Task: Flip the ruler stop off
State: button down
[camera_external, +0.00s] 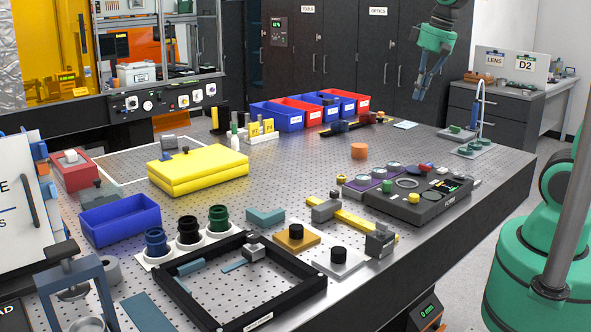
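A yellow bar that looks like the ruler (352,221) lies on the perforated table, right of centre. A grey block (324,209) sits at its far left end, and a dark grey block with a pale face (380,241) stands at its near right end. I cannot tell which of these is the ruler stop, or how it is set. My gripper (424,88) hangs high at the upper right, well apart from the bar. It points down with nothing visible in it.
Right of the bar is a dark control box (417,197) with buttons and knobs. Blue and red bins (277,118) stand behind. Table to the left of the orange cylinder (359,151) is mostly clear.

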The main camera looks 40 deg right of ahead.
aim_at(327, 211)
jog(key=w+a+f+g+p, duration=0.3)
jog(key=w+a+f, duration=0.2)
jog(key=w+a, duration=0.45)
jog(key=w+a+f+g+p, duration=0.25)
jog(key=w+a+f, duration=0.25)
jog(key=w+a, duration=0.45)
jog(key=w+a+f+g+p, duration=0.1)
jog(key=w+a+f+p, duration=0.2)
jog(key=a+f, duration=0.4)
jog(key=shift+w+f+g+h, duration=0.4)
jog(key=shift+w+f, duration=0.25)
jog(key=shift+f, duration=1.2)
jog(key=b+x, duration=0.1)
jog(key=x, duration=0.9)
jog(key=shift+f, duration=0.15)
jog(key=s, duration=0.3)
jog(key=shift+s, duration=0.45)
jog(key=shift+s, duration=0.1)
